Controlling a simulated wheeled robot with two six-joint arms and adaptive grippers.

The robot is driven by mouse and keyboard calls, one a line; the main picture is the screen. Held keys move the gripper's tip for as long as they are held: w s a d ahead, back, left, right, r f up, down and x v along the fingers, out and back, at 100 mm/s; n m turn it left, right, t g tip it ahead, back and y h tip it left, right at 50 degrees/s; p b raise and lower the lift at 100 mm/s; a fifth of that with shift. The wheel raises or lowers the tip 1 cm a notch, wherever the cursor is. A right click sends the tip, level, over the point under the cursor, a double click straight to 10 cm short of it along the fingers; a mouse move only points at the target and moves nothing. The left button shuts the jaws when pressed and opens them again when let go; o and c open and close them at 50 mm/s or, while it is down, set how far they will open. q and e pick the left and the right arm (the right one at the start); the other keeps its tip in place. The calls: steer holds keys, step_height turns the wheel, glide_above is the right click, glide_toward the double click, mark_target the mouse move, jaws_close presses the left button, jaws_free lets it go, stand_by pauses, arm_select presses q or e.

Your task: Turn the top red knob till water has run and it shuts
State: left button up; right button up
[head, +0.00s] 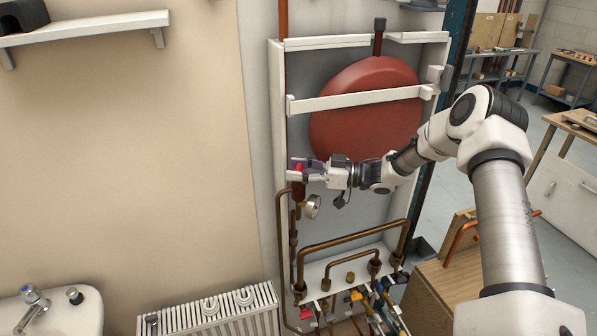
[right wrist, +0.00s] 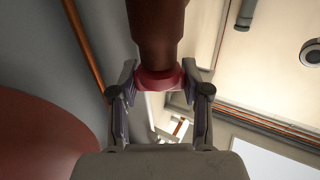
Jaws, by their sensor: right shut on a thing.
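The top red knob (head: 298,180) sits on the pipe at the left side of the open wall cabinet, just above a small round gauge (head: 312,207). My right gripper (head: 299,170) reaches in from the right and is shut on the knob. In the right wrist view, the red knob (right wrist: 160,78) lies between the two fingers (right wrist: 158,88), below a brown pipe body (right wrist: 155,28). The fingers partly cover the knob in the head view. No running water shows. My left gripper is not in view.
A large red tank (head: 365,120) fills the cabinet behind my right wrist, with a white crossbar (head: 360,99) in front. Copper pipes (head: 350,235) and coloured valve handles (head: 365,298) are below. A radiator (head: 210,312) and a sink (head: 65,312) stand at lower left.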

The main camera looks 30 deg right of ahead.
steer(key=shift+n+g+y, duration=0.6)
steer(key=shift+g, duration=0.1)
steer(key=shift+r, duration=0.15)
steer(key=o, duration=1.2)
steer(key=shift+c, duration=0.2)
steer(key=v, duration=1.1)
steer(key=shift+d, duration=0.45)
steer(key=shift+s, duration=0.1)
